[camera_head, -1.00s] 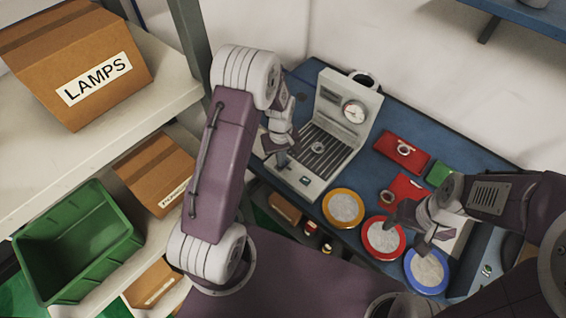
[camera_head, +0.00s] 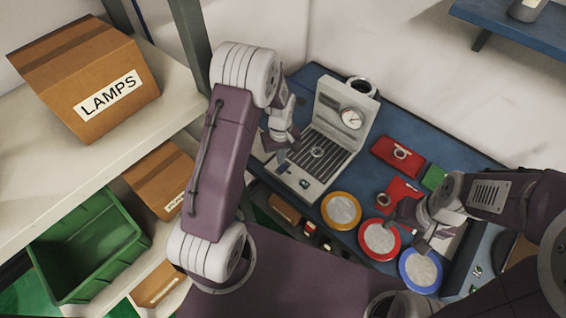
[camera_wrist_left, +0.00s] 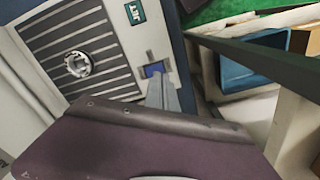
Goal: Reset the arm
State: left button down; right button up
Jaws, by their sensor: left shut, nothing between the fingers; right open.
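My left gripper (camera_head: 282,158) is shut and empty, above the front left part of the grey press-like machine (camera_head: 322,188). In the left wrist view its fingers (camera_wrist_left: 164,93) are together near a small blue screen on the machine. My right gripper (camera_head: 410,228) is open, above the red-rimmed dish (camera_head: 376,241) and the blue-rimmed dish (camera_head: 420,271). Nothing shows between its fingers. My left arm hides part of the machine's left side.
A bearing ring (camera_head: 317,152) lies on the machine's slatted bed. Another ring (camera_head: 402,153) is on a red box (camera_head: 388,149). A yellow-rimmed dish (camera_head: 341,210) stands at the table's front edge. A green crate (camera_head: 75,262) and a LAMPS carton (camera_head: 85,75) are on the left shelves.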

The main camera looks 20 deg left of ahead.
pick_arm(q)
notch_tip(320, 180, up, 2)
jog(key=shift+r+p, duration=0.25)
jog(key=shift+p, duration=0.55)
jog(key=shift+w, duration=0.1)
jog(key=s+d+r+m+t, duration=0.1)
jog(key=s+r, duration=0.1)
jog(key=r, duration=0.4)
jog(key=s+d+r+m+t, duration=0.1)
jog(key=s+d+r, duration=0.1)
jog(key=r, duration=0.3)
jog(key=s+m, duration=0.6)
jog(key=s, duration=0.4)
jog(key=shift+s+f+g, duration=0.2)
jog(key=shift+s+g, duration=0.1)
jog(key=shift+g, duration=0.1)
